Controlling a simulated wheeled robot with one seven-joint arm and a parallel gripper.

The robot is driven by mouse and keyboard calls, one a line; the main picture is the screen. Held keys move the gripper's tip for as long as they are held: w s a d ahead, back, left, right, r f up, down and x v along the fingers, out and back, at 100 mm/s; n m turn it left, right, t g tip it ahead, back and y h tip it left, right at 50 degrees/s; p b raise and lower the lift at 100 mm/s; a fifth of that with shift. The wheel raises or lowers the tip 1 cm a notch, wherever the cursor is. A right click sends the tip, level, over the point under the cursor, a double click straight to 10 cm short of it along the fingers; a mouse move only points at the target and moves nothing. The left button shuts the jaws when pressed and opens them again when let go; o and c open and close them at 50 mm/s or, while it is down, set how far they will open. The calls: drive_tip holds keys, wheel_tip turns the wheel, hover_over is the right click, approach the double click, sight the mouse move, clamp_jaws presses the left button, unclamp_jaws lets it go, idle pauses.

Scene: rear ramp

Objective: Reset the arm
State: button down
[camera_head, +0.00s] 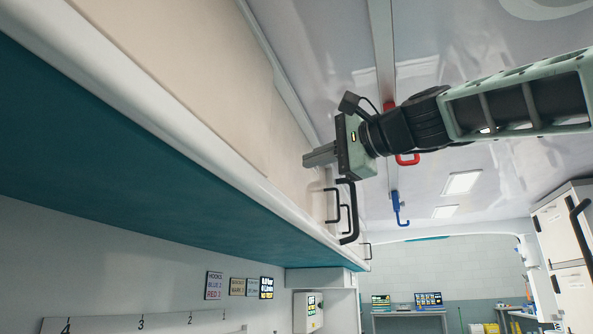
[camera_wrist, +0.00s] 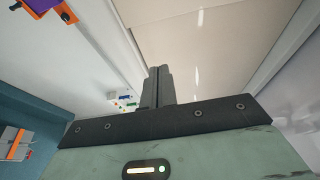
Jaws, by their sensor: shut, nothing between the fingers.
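My gripper (camera_head: 306,160) is raised high on my green and black arm, just in front of the overhead cabinet's (camera_head: 225,90) pale doors in the head view. Its fingers point left toward the cabinet front. The fingers also show in the wrist view (camera_wrist: 158,72), pressed together with nothing between them. The pale cabinet door panel (camera_wrist: 205,45) is beyond the fingertips there. I cannot tell whether the fingertips touch the panel.
Black door handles (camera_head: 348,212) stick out just below my gripper. A red hook (camera_head: 407,160) and a blue hook (camera_head: 397,208) hang from the ceiling. A white cabinet (camera_head: 560,240) stands at the right. Desks with screens (camera_head: 428,299) are far back.

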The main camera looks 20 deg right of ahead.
drive_tip(key=v, duration=0.3)
drive_tip(key=shift+s, duration=0.15)
drive_tip(key=a+f+n+g+h, duration=0.1)
drive_tip(key=a+f+n+g, duration=0.25)
drive_tip(key=f, duration=0.85)
drive_tip(key=a+f+n+g+h, duration=0.1)
drive_tip(key=a+f+n+g, duration=0.2)
drive_tip(key=f, duration=0.9)
drive_tip(key=a+f+n+g+h, duration=0.1)
drive_tip(key=a+f+g, duration=0.25)
drive_tip(key=f, duration=0.85)
drive_tip(key=s+d+f+n+g+h, duration=0.2)
drive_tip(key=s+f+n, duration=0.3)
drive_tip(key=s+f, duration=0.5)
drive_tip(key=s+d+f+n+g+h, duration=0.2)
drive_tip(key=s+f+n, duration=0.4)
drive_tip(key=s+f, duration=0.4)
wheel_tip(320, 180, down, 6)
drive_tip(key=shift+s+r+g+h, duration=0.1)
drive_tip(key=shift+s+g+h, duration=0.3)
drive_tip(key=shift+h, duration=0.8)
drive_tip(key=shift+w, duration=0.1)
